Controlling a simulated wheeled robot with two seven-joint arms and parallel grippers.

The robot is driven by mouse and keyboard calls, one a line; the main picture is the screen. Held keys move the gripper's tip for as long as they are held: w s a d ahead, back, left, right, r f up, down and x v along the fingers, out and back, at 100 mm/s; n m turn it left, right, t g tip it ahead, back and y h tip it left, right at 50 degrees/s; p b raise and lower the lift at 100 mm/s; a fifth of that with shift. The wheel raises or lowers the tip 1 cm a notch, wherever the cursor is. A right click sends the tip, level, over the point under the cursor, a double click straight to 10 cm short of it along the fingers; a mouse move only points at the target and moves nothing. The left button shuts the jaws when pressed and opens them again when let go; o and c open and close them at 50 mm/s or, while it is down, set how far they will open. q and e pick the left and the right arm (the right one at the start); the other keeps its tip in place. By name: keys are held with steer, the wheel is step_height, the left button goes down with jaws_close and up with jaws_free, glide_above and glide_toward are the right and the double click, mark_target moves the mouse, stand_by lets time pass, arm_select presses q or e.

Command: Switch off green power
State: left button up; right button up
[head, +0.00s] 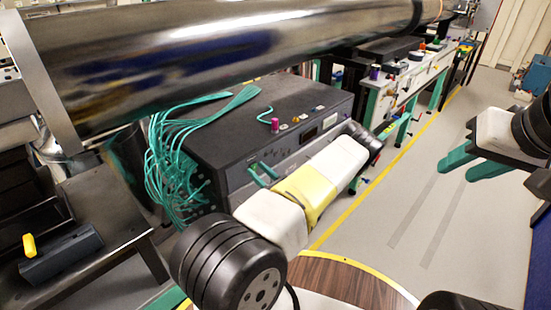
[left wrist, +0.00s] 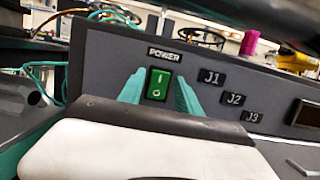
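The green power switch (left wrist: 158,84) is a rocker marked I at the top and O at the bottom, under a POWER label (left wrist: 164,55) on a dark grey panel. Which half is pressed in I cannot tell. My left gripper (left wrist: 159,92) is open, with one teal finger on each side of the switch. Whether the fingertips touch the panel is unclear. In the head view my left gripper (head: 263,174) is at the front of the dark instrument box (head: 225,125), and the switch cannot be made out. My right gripper (head: 472,162) is open and empty over the floor at the right.
Labels J1 (left wrist: 211,77), J2 and J3 step down to the right of the switch. A magenta knob (head: 275,125) stands on the box. Teal cables (head: 170,150) hang at its left. A large metal pipe (head: 220,50) crosses above. The grey floor at the right is clear.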

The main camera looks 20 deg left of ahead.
stand_by(0.3)
arm_select(q)
steer(key=v, duration=0.7)
steer(key=shift+s+d, duration=0.2)
steer(key=shift+d, duration=0.15)
